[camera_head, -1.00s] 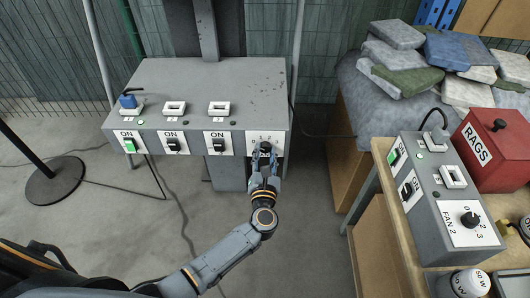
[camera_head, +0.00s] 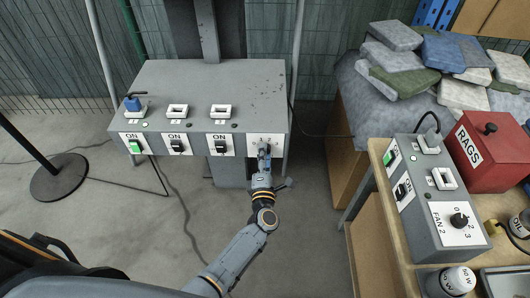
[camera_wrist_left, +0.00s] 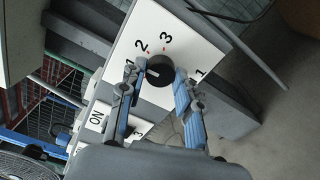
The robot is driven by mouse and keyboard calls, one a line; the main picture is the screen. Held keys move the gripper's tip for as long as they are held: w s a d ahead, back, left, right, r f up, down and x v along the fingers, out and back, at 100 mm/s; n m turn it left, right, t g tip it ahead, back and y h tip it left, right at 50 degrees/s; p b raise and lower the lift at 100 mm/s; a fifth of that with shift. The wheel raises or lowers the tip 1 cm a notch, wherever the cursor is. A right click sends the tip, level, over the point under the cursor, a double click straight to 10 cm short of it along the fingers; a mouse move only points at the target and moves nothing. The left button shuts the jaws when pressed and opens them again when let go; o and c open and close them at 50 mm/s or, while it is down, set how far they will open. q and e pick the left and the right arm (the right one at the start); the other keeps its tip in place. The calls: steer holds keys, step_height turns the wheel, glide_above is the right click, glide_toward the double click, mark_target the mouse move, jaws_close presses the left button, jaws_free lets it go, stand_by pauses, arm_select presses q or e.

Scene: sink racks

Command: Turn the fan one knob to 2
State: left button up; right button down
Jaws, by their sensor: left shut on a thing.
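The fan one knob (camera_wrist_left: 160,70) is black and round, on a white plate (camera_wrist_left: 190,45) printed with 1, 2 and 3. A light mark on the knob faces the 1 side in the wrist view. My left gripper (camera_wrist_left: 153,82) is shut on the knob, one finger on each side. In the head view my left gripper (camera_head: 264,150) is at the right end of the grey box's front (camera_head: 215,85) and hides most of the knob. My right gripper is not in view.
The grey box also carries a lit green switch (camera_head: 135,146) and two black switches at left. A second grey box with the FAN 2 knob (camera_head: 459,220) stands on the bench at right, beside a red RAGS box (camera_head: 490,150). Open floor lies between.

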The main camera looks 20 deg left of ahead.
arm_select(q)
steer(key=m+p, duration=0.1)
steer(key=m, duration=0.4)
steer(key=shift+p, duration=0.3)
stand_by(0.4)
steer(key=o, duration=1.1)
steer(key=shift+o, duration=0.2)
